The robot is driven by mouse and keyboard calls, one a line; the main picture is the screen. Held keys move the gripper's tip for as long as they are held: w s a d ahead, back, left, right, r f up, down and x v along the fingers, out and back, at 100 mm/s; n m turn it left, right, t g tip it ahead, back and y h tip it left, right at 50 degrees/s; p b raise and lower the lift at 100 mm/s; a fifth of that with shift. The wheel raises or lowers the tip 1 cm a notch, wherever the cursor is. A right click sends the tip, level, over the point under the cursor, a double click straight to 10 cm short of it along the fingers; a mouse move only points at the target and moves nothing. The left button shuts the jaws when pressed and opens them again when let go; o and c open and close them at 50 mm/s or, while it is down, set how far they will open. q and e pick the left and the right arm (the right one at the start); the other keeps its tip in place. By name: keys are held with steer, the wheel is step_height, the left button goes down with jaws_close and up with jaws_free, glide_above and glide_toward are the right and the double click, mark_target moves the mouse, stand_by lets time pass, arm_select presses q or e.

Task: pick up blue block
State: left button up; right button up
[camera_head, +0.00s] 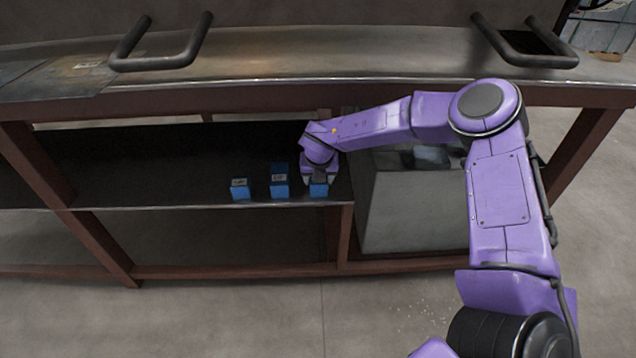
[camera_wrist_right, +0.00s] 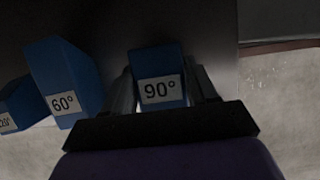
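Three blue blocks stand in a row near the front edge of the shelf. The right block (camera_head: 319,189) is under my right gripper (camera_head: 318,178), partly hidden by it. In the right wrist view this block (camera_wrist_right: 157,68) carries a white "90°" label and lies between the two fingers (camera_wrist_right: 166,88). The fingers are close to its sides; whether they press on it I cannot tell. The middle block (camera_head: 279,189) reads "60°" in the wrist view (camera_wrist_right: 62,72). The left block (camera_head: 240,194) has a label partly cut off in the wrist view (camera_wrist_right: 20,102). My left gripper is not in view.
The dark shelf (camera_head: 130,170) sits under a metal bench top (camera_head: 330,62) with two bar handles (camera_head: 160,62). A red-brown post (camera_head: 345,232) and a grey box (camera_head: 415,215) are right of the blocks. The shelf left of the blocks is clear.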

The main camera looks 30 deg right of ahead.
steer(key=c, duration=0.4)
steer(key=shift+c, duration=0.2)
steer(key=shift+r, duration=0.1)
